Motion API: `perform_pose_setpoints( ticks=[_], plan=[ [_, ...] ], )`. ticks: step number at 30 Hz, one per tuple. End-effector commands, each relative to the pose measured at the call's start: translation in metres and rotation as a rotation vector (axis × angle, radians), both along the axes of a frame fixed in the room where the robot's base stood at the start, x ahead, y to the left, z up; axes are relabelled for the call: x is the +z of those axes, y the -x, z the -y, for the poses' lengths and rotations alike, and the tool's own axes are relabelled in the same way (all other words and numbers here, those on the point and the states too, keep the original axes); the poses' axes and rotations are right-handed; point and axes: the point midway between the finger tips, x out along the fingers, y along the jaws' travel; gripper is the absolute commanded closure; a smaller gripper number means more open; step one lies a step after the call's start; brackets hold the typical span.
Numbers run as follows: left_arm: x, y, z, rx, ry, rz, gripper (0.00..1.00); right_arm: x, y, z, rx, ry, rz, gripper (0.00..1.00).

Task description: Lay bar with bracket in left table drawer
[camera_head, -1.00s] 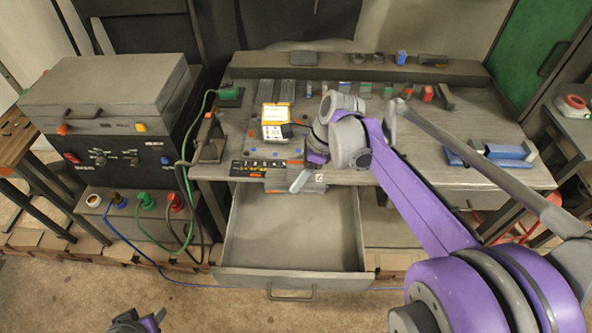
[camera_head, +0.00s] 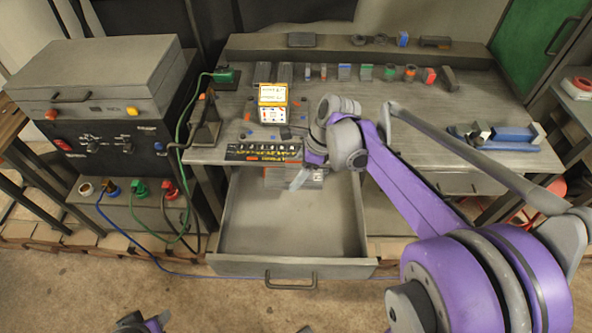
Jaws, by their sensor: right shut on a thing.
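The left table drawer (camera_head: 255,262) is pulled open below the tabletop and looks empty inside. My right gripper (camera_head: 303,172) is over the back of the drawer, near the table's front edge, seen partly behind its own wrist. It is shut on a grey piece, apparently the bar with bracket (camera_head: 280,179), which sits above the drawer floor at its rear. The bar's far end and the bracket's shape are hard to make out. My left gripper (camera_head: 150,323) shows only in part at the bottom edge; its jaws cannot be judged.
A yellow-and-white box (camera_head: 272,104) and a dark labelled strip (camera_head: 262,152) are on the tabletop (camera_head: 360,107). A grey equipment case (camera_head: 95,85) with cables stands left of the drawer. The floor before the drawer is clear.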

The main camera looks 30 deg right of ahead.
Motion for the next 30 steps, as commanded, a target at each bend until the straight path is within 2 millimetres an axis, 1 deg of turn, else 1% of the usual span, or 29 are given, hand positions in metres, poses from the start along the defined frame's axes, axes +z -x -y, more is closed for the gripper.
perform_pose_setpoints(
  ticks=[3,30],
  plan=[
    [-0.009,0.002,0.000,0.000,0.000,-0.004,0.50,-0.011,0.000,0.000,0.000,-0.001,0.000,1.00],
    [-0.059,0.010,0.000,0.000,0.000,-0.022,0.50,-0.076,0.000,0.000,0.000,0.000,0.000,1.00]
  ],
)
